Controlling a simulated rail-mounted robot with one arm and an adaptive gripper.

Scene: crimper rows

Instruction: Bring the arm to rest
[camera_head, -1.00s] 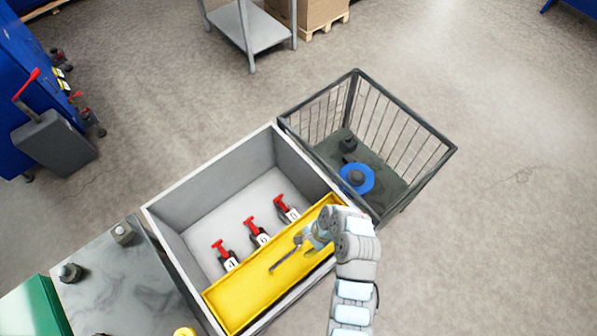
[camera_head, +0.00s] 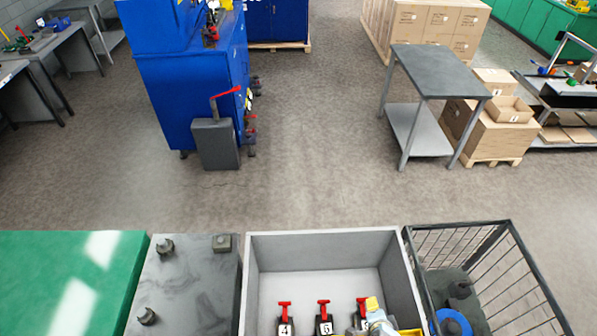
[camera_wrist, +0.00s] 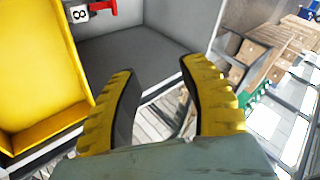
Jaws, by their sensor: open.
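My gripper (camera_wrist: 156,68) is open and empty in the wrist view, its two yellow fingers apart above the grey bin. In the head view part of my gripper (camera_head: 374,308) shows at the bottom edge, in front of the third crimper (camera_head: 362,308), which it partly hides. Two other red-handled crimpers, labelled 4 (camera_head: 285,325) and apparently 6 (camera_head: 324,325), stand in the grey bin (camera_head: 255,270). A crimper labelled 8 (camera_wrist: 79,14) is at the top left of the wrist view. The rest of the arm is out of the head view.
A yellow tray (camera_wrist: 38,75) lies at the near side of the bin. A wire basket (camera_head: 502,232) with a blue reel (camera_head: 453,322) stands to the right. A grey worktop (camera_head: 195,290) and green surface (camera_head: 60,275) are left. Open floor (camera_head: 310,190) lies beyond the bin.

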